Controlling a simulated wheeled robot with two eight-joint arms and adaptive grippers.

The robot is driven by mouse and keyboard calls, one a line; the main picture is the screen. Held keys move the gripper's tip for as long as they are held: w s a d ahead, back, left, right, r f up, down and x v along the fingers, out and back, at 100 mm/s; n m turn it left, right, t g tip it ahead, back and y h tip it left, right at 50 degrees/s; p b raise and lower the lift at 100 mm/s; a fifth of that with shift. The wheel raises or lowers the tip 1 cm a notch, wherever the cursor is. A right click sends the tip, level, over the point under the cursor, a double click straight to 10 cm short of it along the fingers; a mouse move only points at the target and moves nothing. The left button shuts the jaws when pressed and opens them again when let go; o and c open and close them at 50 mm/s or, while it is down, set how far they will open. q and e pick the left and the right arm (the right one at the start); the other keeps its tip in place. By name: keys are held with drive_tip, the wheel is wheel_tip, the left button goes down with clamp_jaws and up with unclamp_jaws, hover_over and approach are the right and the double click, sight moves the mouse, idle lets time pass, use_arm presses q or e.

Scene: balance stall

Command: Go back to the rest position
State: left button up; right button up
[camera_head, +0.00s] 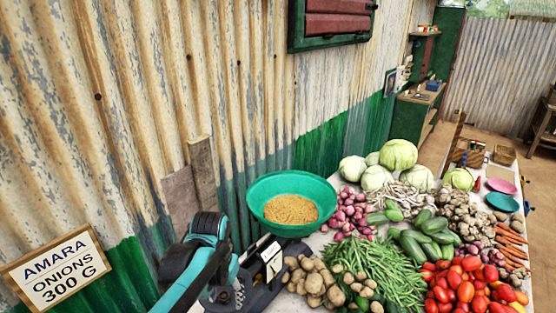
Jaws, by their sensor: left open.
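My left arm, teal and black, comes in at the bottom left. My left gripper (232,291) is low in the picture, partly hidden behind the arm's links, and it is open. It is just left of the dark balance scale (272,262), which has a white dial; I cannot tell whether they touch. A green bowl (262,205) sits on top of the scale and holds yellow-brown grain (291,209). My right gripper is not in view.
The table to the right is crowded with potatoes (314,281), green beans (385,270), tomatoes (465,287), shallots (352,212) and cabbages (398,155). A sign (55,270) reads "AMARA ONIONS 300 G". A corrugated wall (120,120) stands close behind the scale.

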use_arm(q)
drive_tip(key=s+a+f+n+t+b, duration=0.3)
drive_tip(key=s+a+f+t+b, duration=0.1)
drive_tip(key=s+f+t+b, duration=0.2)
drive_tip(key=s+f+b, duration=0.1)
drive_tip(key=s, duration=0.1)
drive_tip(key=shift+s+a+f+t+b, duration=0.2)
drive_tip(key=shift+s+t+b, duration=0.1)
drive_tip(key=shift+t+b, duration=0.1)
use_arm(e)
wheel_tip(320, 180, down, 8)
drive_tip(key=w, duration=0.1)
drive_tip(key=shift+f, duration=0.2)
use_arm(q)
drive_tip(key=shift+o, duration=0.2)
drive_tip(key=shift+r, duration=0.1)
idle(2.6)
